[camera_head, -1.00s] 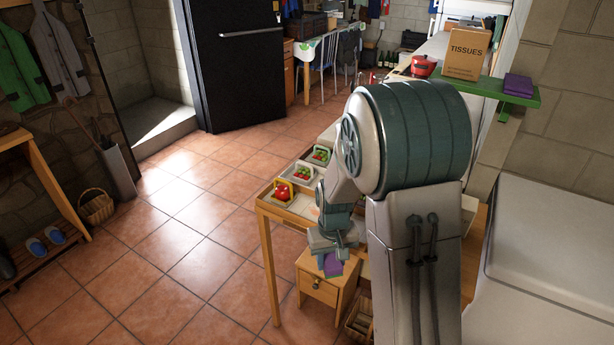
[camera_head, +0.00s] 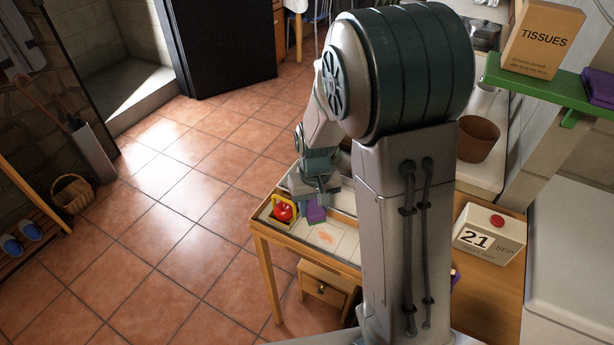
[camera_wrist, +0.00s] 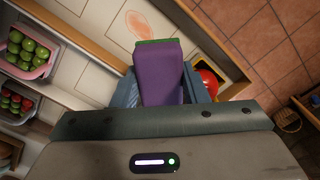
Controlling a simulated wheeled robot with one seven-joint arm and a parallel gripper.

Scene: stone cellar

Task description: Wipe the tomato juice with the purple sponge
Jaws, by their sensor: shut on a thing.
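The purple sponge (camera_head: 316,214) has a green edge, which shows in the wrist view (camera_wrist: 160,42). My gripper (camera_head: 324,205) is shut on the sponge and holds it over the far left part of the wooden table (camera_head: 262,233). The tomato juice (camera_head: 325,237) is a faint orange-red smear on the pale tabletop, nearer to the camera than the sponge. I cannot tell whether the sponge touches the tabletop.
A yellow-rimmed container with red produce (camera_head: 284,211) stands close beside the sponge. The wrist view shows crates of green produce (camera_wrist: 28,52) and mixed red and green produce (camera_wrist: 14,102) at the left. A calendar block (camera_head: 490,235) stands at the right.

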